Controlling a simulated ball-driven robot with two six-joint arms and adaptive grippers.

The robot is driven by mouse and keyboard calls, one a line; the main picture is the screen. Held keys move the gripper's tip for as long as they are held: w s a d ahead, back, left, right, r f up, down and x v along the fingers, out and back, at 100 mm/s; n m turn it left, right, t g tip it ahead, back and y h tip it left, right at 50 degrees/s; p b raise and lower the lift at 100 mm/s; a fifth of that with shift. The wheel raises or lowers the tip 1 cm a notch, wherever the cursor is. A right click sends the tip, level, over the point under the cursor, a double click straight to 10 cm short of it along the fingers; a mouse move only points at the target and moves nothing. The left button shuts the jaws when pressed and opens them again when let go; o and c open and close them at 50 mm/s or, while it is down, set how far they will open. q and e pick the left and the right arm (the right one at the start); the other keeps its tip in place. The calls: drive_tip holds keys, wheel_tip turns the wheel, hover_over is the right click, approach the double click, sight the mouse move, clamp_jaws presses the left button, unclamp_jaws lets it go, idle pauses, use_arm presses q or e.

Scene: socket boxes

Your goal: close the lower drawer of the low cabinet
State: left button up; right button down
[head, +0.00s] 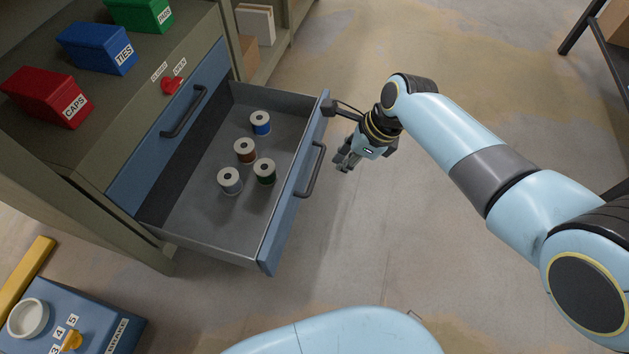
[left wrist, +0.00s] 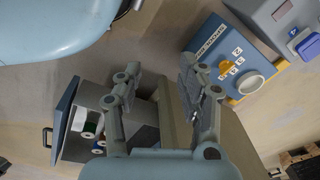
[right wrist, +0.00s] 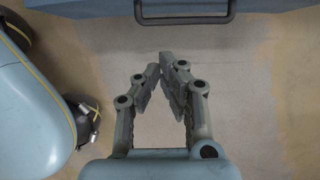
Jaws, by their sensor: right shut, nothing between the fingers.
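The low cabinet (head: 95,165) stands at the left in the head view. Its lower drawer (head: 200,235) is pulled far out, with a blue front and a dark bar handle (head: 312,170). Several thread spools (head: 245,150) stand inside it. My right gripper (head: 343,165) is shut and empty, just outside the drawer front and apart from the handle. In the right wrist view its fingertips (right wrist: 167,65) meet, and the handle (right wrist: 185,18) lies ahead at the top. My left gripper (left wrist: 160,85) shows only in its wrist view, open and empty; the open drawer (left wrist: 80,120) shows beyond it.
Red, blue and green bins (head: 95,48) sit on the cabinet top. The upper drawer (head: 170,130) is closed, with a red knob (head: 172,86) above it. A blue box (head: 75,310) with a yellow knob stands at the lower left. The floor beyond the drawer front is clear.

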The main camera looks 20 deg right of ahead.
sight(311, 183)
drive_tip(key=w+a+f+b, duration=0.1)
drive_tip(key=f+b, duration=0.1)
drive_tip(key=f, duration=0.1)
drive_tip(key=w+a+f+b, duration=0.1)
drive_tip(key=a+f+b, duration=0.1)
drive_tip(key=f+b, duration=0.1)
drive_tip(key=w+a+f+b, duration=0.1)
drive_tip(key=a+f+b, duration=0.1)
drive_tip(key=f, duration=0.1)
drive_tip(key=shift+w+a+b, duration=0.2)
drive_tip(key=shift+a+b, duration=0.05)
drive_tip(key=shift+b, duration=0.15)
use_arm(q)
drive_tip(key=w+d+r+t+h, duration=0.1)
drive_tip(key=w+d+r+t, duration=0.2)
drive_tip(key=w, duration=0.4)
drive_tip(key=shift+w+d+r+t, duration=0.15)
drive_tip(key=shift+r+t, duration=0.65)
drive_tip(key=shift+r, duration=0.3)
use_arm(e)
drive_tip(key=shift+w+a+r, duration=0.2)
drive_tip(key=shift+w+a, duration=0.1)
use_arm(q)
drive_tip(key=shift+r, duration=0.1)
